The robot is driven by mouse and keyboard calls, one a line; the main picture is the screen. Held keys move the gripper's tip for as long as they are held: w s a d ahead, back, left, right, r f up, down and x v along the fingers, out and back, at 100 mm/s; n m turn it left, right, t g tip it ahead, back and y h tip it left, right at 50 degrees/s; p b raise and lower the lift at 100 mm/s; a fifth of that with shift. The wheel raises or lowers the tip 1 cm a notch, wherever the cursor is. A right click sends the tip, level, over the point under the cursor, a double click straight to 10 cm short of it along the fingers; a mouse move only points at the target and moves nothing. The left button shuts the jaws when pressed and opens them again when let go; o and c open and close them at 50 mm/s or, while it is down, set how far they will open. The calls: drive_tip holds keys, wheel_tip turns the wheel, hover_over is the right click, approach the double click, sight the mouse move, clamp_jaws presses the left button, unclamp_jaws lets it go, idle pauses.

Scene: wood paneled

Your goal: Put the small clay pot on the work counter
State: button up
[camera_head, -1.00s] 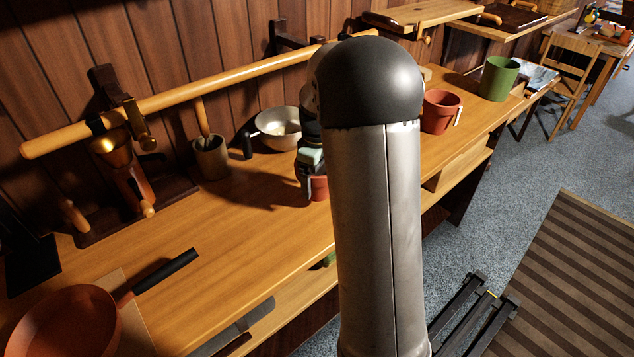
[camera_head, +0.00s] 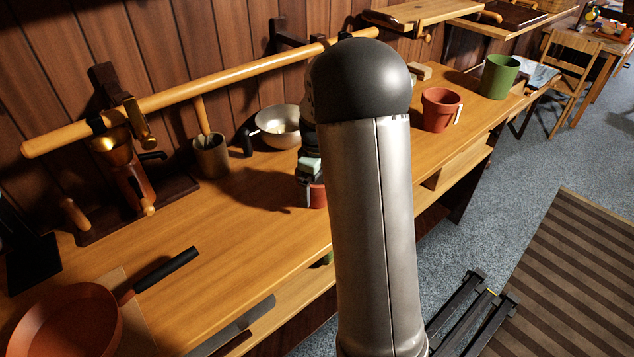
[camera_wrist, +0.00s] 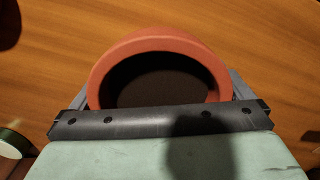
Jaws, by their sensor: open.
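The small clay pot (camera_head: 316,197) is at the front part of the wooden work counter (camera_head: 235,225), mostly hidden behind my arm in the head view. It appears upright, with its base at the counter top. In the wrist view the pot's reddish rim (camera_wrist: 160,42) and dark inside fill the middle. My gripper (camera_wrist: 161,92) is open, with one finger on each side of the pot. Whether the fingers touch its wall cannot be told. In the head view my gripper (camera_head: 309,170) is right above the pot, partly hidden by my arm.
A larger clay pot (camera_head: 440,110) and a green pot (camera_head: 498,77) stand on the counter to the right. A metal bowl (camera_head: 279,127) and a wooden mortar (camera_head: 210,157) stand behind. A pan (camera_head: 68,325) lies front left. The counter's left middle is clear.

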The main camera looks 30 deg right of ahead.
wheel_tip(320, 180, up, 12)
drive_tip(key=f, duration=0.1)
drive_tip(key=s+a+f+m, duration=0.1)
drive_tip(key=s+a+m, duration=0.1)
drive_tip(key=s+a, duration=0.3)
drive_tip(key=s+a+f+m, duration=0.2)
drive_tip(key=s+a, duration=0.3)
drive_tip(key=s, duration=0.7)
drive_tip(key=s+a+f+m, duration=0.2)
drive_tip(key=s+a, duration=0.3)
drive_tip(key=s, duration=0.4)
drive_tip(key=shift+a+m+b, duration=0.25)
drive_tip(key=shift+m+b, duration=0.15)
drive_tip(key=shift+m, duration=0.1)
